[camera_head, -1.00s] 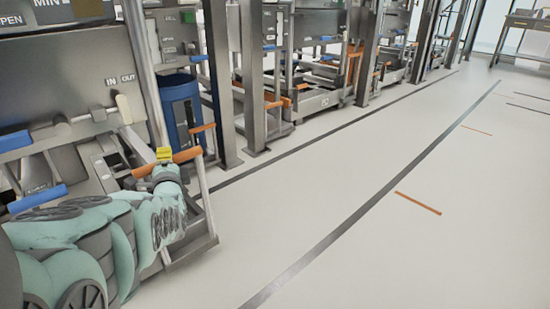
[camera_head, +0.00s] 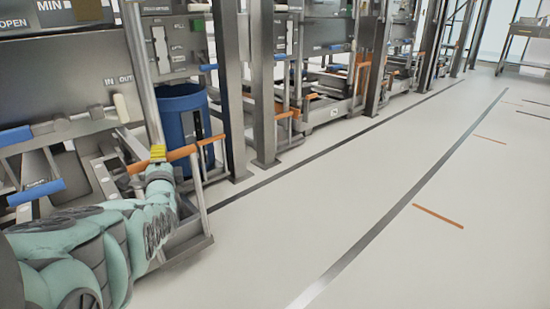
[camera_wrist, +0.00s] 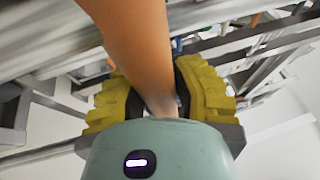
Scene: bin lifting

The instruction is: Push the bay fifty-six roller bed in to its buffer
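The roller bed shows as a low grey metal frame (camera_head: 190,243) at the lower left of the head view, beside a machine. An orange handle bar (camera_head: 186,152) runs across its upright posts. My gripper (camera_head: 158,153) has yellow fingers and is at the left part of this bar. In the wrist view the orange bar (camera_wrist: 138,45) passes between the two yellow fingers (camera_wrist: 158,95), which close around it. My arm covers much of the bed, and its rollers cannot be made out. I cannot read a bay number.
A blue bin (camera_head: 183,118) stands behind the handle, among grey posts (camera_head: 262,85). Similar bays line the left side. The pale floor on the right is clear, with a dark line (camera_head: 400,212) and orange marks (camera_head: 438,216). A table (camera_head: 525,28) stands far right.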

